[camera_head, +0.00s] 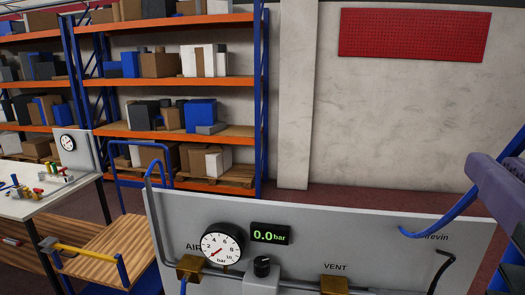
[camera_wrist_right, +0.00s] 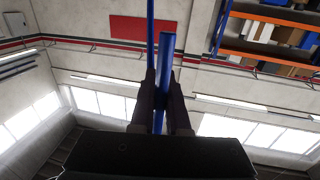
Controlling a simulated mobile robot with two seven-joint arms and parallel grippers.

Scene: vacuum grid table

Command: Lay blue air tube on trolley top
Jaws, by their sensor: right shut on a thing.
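The blue air tube (camera_head: 437,224) shows at the right of the head view, curving up from the front of a grey panel past my right gripper (camera_head: 486,175) to the right edge. In the right wrist view, the right gripper (camera_wrist_right: 163,88) is shut on the blue tube (camera_wrist_right: 166,50), which sticks out beyond the fingertips. The trolley has a wooden top (camera_head: 108,243) and a blue frame, and stands at the lower left of the head view. My left gripper is not in view.
The grey panel (camera_head: 375,220) with a gauge (camera_head: 221,243), a 0.0 bar display (camera_head: 270,234) and brass fittings fills the lower front, partly hiding the trolley's right side. A white table (camera_head: 25,208) with small parts stands left. Loaded shelves (camera_head: 165,80) stand behind.

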